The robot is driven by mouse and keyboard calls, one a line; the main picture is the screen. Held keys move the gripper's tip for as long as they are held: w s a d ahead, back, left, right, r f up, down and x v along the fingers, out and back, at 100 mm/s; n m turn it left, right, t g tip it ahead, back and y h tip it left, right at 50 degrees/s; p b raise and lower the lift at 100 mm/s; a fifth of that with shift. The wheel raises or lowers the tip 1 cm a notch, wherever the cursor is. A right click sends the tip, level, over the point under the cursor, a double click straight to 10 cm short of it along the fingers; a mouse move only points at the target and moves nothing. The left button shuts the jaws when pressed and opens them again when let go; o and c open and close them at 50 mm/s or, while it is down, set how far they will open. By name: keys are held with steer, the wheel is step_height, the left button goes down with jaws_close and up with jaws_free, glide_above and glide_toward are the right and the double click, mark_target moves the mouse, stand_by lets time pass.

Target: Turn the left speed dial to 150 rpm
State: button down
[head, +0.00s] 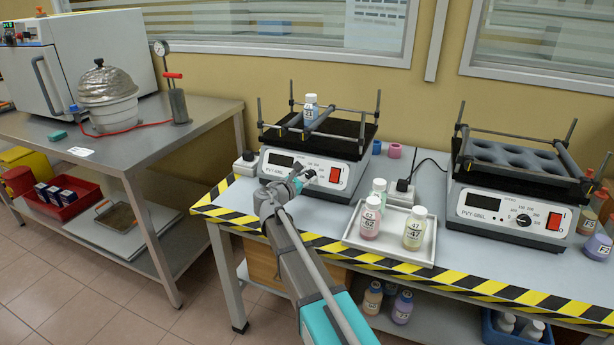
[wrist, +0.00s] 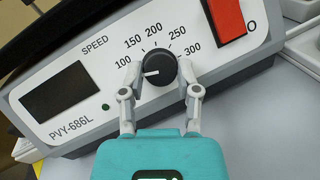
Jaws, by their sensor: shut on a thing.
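The left shaker (head: 350,180), marked PVY-686L, stands on the right-hand bench; its front panel (wrist: 65,125) fills much of the wrist view. Its black speed dial (wrist: 161,68) has a white pointer line aimed left, slightly below the 100 mark. The 150 mark lies up and left of the dial. My gripper (wrist: 160,75) is shut on the dial, one finger on each side; in the head view my gripper (head: 303,178) reaches the panel and partly hides the dial. The display (wrist: 62,92) is dark.
A red switch (wrist: 227,18) sits close right of the dial. A white tray (head: 372,246) with several bottles stands in front of the shaker, right of my arm. A second shaker (head: 470,215) stands at the right. A bottle (head: 310,108) stands on the left shaker's platform.

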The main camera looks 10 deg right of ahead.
steer(key=m+g+p, duration=0.1)
steer(key=m, duration=0.1)
steer(key=m+g+p, duration=0.1)
steer(key=m, duration=0.2)
steer(key=m+g+p, duration=0.1)
steer(key=m, duration=0.1)
steer(key=shift+w+a+r+m+g+p, duration=0.1)
steer(key=shift+w+r+m+g+p, duration=0.15)
steer(key=shift+r+m+g+p, duration=0.15)
steer(key=m+g+p, duration=0.1)
steer(key=m+p, duration=0.1)
steer(key=m, duration=0.1)
steer(key=shift+m+g+y+p, duration=0.3)
steer(key=shift+m+g+p, duration=0.25)
steer(key=shift+m, duration=0.35)
steer(key=shift+f, duration=0.1)
steer(key=shift+c, duration=1.6)
jaws_free()
steer(key=shift+s+f+n+b, duration=0.15)
steer(key=shift+n+b, duration=0.15)
steer(key=shift+b, duration=0.2)
